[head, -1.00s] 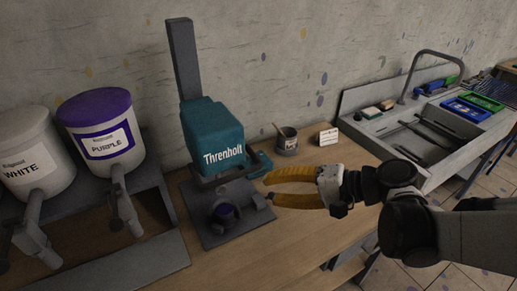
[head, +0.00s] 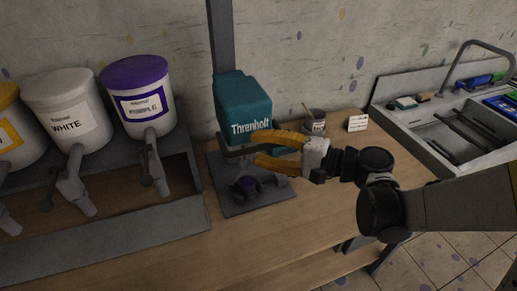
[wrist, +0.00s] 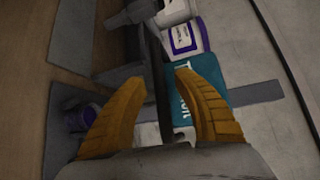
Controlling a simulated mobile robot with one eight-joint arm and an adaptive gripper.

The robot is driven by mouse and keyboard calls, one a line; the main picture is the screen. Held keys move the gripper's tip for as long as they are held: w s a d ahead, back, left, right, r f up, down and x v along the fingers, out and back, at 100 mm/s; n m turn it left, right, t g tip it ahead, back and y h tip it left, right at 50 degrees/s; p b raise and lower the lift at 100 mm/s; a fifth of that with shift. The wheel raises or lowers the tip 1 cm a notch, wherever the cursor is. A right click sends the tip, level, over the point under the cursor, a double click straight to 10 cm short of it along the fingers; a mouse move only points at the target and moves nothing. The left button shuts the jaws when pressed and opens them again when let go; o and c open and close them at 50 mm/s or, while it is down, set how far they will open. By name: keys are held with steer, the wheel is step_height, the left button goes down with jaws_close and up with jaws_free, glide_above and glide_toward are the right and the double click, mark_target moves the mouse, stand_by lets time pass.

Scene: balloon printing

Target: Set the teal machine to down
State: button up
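The teal machine (head: 243,103), lettered "Threnholt", hangs on a dark upright post above its grey base plate (head: 225,198). It also shows in the wrist view (wrist: 209,80). A dark round holder with something purple (head: 246,186) in it sits on the plate, below the machine. My gripper (head: 252,150) is in front of the machine's lower edge, with its yellow fingers apart. A dark bar (wrist: 152,65), seemingly the machine's handle, runs between the fingers in the wrist view. Contact with either finger cannot be told. The fingers partly hide the machine's underside.
White (head: 70,105) and purple (head: 140,95) labelled paint tanks with spouts stand at the left. A small pot (head: 315,122) and a card (head: 358,123) stand behind my gripper. A sink (head: 440,135) is at the right. The front tabletop is clear.

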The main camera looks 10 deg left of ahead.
steer(key=shift+a, duration=0.2)
jaws_close()
step_height(320, 180, down, 11)
steer(key=b, duration=0.9)
steer(key=shift+d, duration=0.1)
